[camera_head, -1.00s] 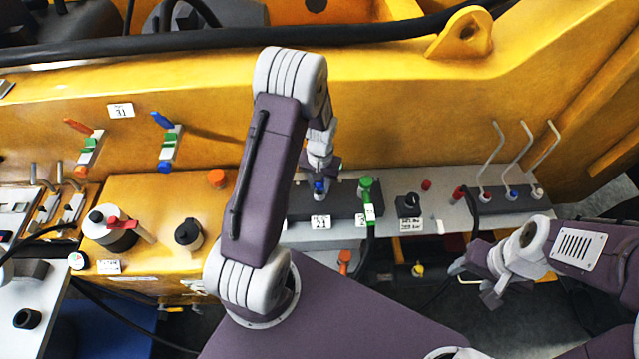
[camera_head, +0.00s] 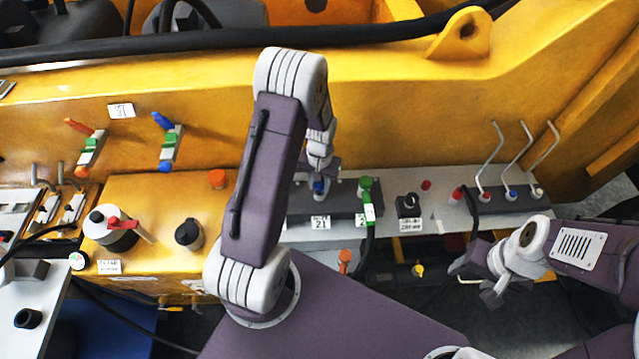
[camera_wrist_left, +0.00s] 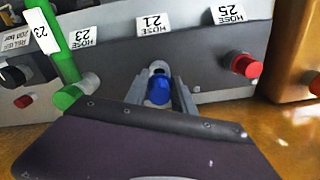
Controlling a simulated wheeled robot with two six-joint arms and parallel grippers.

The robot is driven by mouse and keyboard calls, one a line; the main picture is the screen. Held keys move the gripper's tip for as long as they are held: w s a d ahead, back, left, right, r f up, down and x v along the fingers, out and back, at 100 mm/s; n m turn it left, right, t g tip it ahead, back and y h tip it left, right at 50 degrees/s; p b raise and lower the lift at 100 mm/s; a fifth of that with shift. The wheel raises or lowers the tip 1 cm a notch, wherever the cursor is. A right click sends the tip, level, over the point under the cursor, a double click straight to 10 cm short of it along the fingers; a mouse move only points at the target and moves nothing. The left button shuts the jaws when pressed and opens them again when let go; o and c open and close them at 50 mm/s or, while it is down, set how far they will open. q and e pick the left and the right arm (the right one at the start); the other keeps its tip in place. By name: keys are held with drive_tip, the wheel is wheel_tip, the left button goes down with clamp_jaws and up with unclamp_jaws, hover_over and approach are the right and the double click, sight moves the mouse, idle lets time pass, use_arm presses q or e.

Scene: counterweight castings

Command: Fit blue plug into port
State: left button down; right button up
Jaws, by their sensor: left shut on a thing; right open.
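The blue plug (camera_wrist_left: 159,91) is between the fingers of my left gripper (camera_wrist_left: 160,88), which is shut on it. In the left wrist view it sits directly in front of a round grey port (camera_wrist_left: 158,68) under the label HOSE 21 (camera_wrist_left: 152,24). I cannot tell how deep the plug is in the port. In the head view the blue plug (camera_head: 319,187) shows at the dark port block (camera_head: 345,199), below my left gripper (camera_head: 321,178). My right gripper (camera_head: 474,277) is open and empty, low at the right.
A green plug with its hose (camera_head: 367,190) is in the same block, close to my left gripper. A red cap (camera_wrist_left: 246,65) sits at the HOSE 25 position. Bent metal levers (camera_head: 522,155) stand on the panel at the right. A yellow machine body (camera_head: 380,110) rises behind.

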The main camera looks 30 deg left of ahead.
use_arm(q)
drive_tip(key=shift+f+b, duration=0.7)
drive_tip(key=shift+f, duration=0.2)
drive_tip(key=c, duration=1)
unclamp_jaws()
drive_tip(key=shift+o, duration=0.2)
drive_tip(key=shift+r, duration=0.1)
drive_tip(key=shift+w+r, duration=0.1)
drive_tip(key=shift+r, duration=0.3)
wheel_tip(320, 180, up, 8)
drive_tip(key=shift+d+r+b, duration=0.1)
drive_tip(key=shift+b, duration=0.6)
